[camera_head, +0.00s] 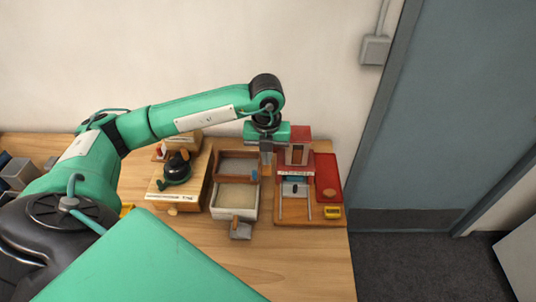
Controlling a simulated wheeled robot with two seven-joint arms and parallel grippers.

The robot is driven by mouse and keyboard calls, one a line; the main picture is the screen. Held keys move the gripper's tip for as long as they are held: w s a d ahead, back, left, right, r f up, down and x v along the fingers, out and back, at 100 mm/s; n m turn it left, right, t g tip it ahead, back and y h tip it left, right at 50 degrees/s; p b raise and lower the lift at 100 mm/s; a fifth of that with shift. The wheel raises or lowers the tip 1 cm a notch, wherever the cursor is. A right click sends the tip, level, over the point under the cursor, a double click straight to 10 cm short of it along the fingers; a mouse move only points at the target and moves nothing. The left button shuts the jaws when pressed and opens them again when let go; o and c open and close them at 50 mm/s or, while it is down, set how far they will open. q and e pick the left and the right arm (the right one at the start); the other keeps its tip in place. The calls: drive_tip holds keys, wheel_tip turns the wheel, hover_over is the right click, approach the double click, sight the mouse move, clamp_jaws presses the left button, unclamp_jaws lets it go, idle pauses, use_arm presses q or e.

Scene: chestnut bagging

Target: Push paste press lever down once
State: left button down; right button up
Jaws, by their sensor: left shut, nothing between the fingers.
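The red press-like device (297,150) stands on a wooden board (296,216) at the right end of the table. I take it for the paste press; its lever is not clearly visible. My left gripper (266,156) points down at the left side of this device, close to its upper part. It is shut with nothing seen between its fingers. I cannot tell whether it touches the device. My right gripper is not in view.
Left of the board are a brown tray (233,153) and a pale tray (219,213) with a grey scoop (240,230). A black pot-like item (178,168) sits on a wooden block. A red tray (329,170) lies at the right. The wall is close behind.

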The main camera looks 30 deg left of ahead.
use_arm(q)
drive_tip(key=shift+r+p, duration=1.3)
drive_tip(key=shift+r, duration=1.3)
drive_tip(key=shift+f, duration=0.1)
